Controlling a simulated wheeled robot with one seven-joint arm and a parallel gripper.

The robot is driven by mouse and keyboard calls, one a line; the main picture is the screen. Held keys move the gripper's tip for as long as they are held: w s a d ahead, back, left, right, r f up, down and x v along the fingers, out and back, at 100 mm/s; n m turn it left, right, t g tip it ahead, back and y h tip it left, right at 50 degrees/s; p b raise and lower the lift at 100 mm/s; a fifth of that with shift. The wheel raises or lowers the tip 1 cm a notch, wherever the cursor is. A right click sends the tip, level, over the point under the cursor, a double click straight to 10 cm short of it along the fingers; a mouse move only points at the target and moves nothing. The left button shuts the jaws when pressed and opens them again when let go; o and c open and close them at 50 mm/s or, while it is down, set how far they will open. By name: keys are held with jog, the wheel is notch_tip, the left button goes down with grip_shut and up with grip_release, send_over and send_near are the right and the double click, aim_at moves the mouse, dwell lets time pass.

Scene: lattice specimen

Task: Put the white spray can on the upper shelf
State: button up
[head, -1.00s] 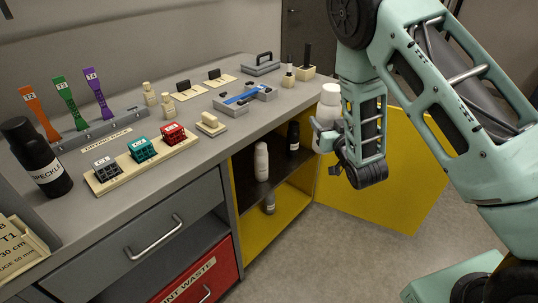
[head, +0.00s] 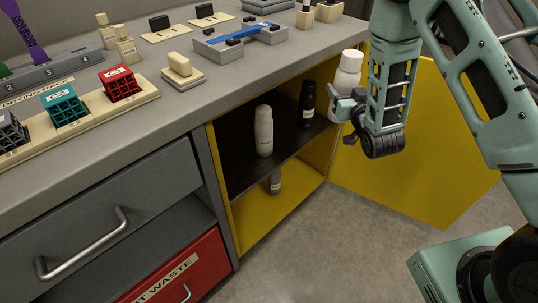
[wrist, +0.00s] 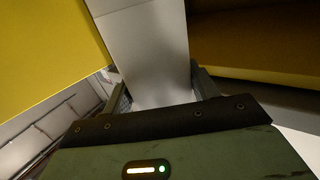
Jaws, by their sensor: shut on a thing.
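The white spray can (head: 347,75) is upright in my gripper (head: 345,105), in front of the open yellow cabinet. My gripper is shut on it; in the wrist view the can (wrist: 145,50) fills the space between the fingers. The upper shelf (head: 240,178) is a dark board inside the cabinet. A white bottle (head: 264,132) stands on it toward the left and a black bottle (head: 307,103) stands farther right. The can is to the right of both bottles in the head view, outside the cabinet opening.
The yellow cabinet door (head: 415,150) stands open on the right. A grey bottle (head: 275,182) stands on the cabinet floor below the shelf. The grey worktop (head: 190,110) overhangs the cabinet. The red waste drawer (head: 185,270) is at the left. Bare shelf shows between the two bottles.

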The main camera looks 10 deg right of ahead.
aim_at(334, 121)
jog(key=f+b, duration=0.6)
jog(key=f, duration=0.1)
jog(key=a+f+b, duration=0.1)
jog(key=f+b, duration=0.1)
jog(key=f, duration=0.1)
jog(key=shift+s+f+b, duration=0.1)
jog(key=shift+f+b, duration=0.2)
jog(key=shift+b, duration=0.1)
jog(key=s+a+f+n+y+b, duration=0.1)
jog(key=a+f+y+b, duration=0.1)
jog(key=a+f+b, duration=0.3)
jog(key=s+a+f+n+g+y+b, duration=0.1)
jog(key=s+a+n+y, duration=0.15)
jog(key=s+a, duration=0.55)
jog(key=s+a+f+n+g+y+b, duration=0.15)
jog(key=s+a+y, duration=0.3)
jog(key=a, duration=0.85)
jog(key=shift+n, duration=0.4)
jog(key=shift+f+b+x, duration=0.65)
jog(key=shift+b+x, duration=0.15)
jog(key=shift+x, duration=2.15)
jog(key=shift+f+b+x, duration=0.6)
jog(key=shift+b+x, duration=0.2)
jog(key=shift+x, duration=2.1)
jog(key=shift+f+b+x, duration=0.65)
jog(key=shift+b+x, duration=0.15)
jog(key=shift+x, duration=2.15)
